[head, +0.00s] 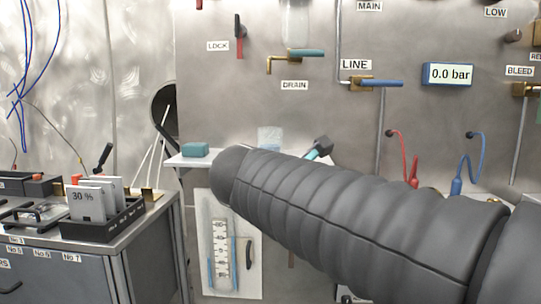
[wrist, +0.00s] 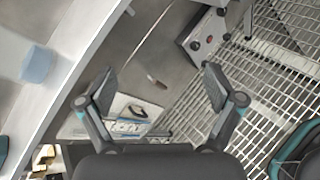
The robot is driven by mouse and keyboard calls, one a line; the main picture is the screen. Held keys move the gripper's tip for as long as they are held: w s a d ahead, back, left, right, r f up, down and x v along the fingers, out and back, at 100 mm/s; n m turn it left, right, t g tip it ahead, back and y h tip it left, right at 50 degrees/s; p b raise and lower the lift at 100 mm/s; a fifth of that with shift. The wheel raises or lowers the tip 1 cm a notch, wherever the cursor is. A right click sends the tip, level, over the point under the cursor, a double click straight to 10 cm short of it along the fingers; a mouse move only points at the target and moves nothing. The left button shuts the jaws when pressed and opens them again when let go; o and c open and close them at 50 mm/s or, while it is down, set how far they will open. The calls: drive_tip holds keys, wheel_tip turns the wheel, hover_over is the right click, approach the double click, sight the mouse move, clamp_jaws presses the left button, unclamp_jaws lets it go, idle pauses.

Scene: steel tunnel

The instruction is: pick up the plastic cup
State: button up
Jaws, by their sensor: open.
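The plastic cup (head: 269,138) is clear and faintly blue. In the head view it stands upright on a pale shelf (head: 180,162) against the steel wall, its lower part hidden behind my arm. In the wrist view the cup (wrist: 39,65) is at the far left, outside the space between my fingers. My gripper (wrist: 160,88) is open and empty, its two fingers spread wide over the lower wall and floor grating. In the head view only a small part of my gripper (head: 318,149) shows behind the arm, to the right of the cup.
A teal block (head: 195,150) lies on the shelf left of the cup. Valve handles (head: 375,83) and a drain tap (head: 283,62) project from the wall above. Red and blue cables (head: 470,160) hang at right. A bench (head: 150,205) with a card holder (head: 103,222) stands at left.

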sight(263, 138)
drive_tip(key=w+a+r+n+t+b, duration=0.1)
drive_tip(key=w+a+r+n+t, duration=0.15)
drive_tip(key=a+r+n, duration=0.35)
drive_tip(key=w+a+r+n+t, duration=0.1)
drive_tip(key=a+r+n+t, duration=0.15)
drive_tip(key=a, duration=0.55)
drive_tip(key=shift+m+h, duration=0.4)
drive_tip(key=shift+m, duration=0.05)
drive_tip(key=x, duration=0.7)
drive_tip(key=shift+d+r, duration=0.1)
drive_tip(key=shift+r, duration=0.25)
drive_tip(key=shift+b+x, duration=0.35)
drive_tip(key=shift+x, duration=2.6)
drive_tip(key=c, duration=1.3)
drive_tip(key=shift+c, duration=0.2)
drive_tip(key=shift+r, duration=0.2)
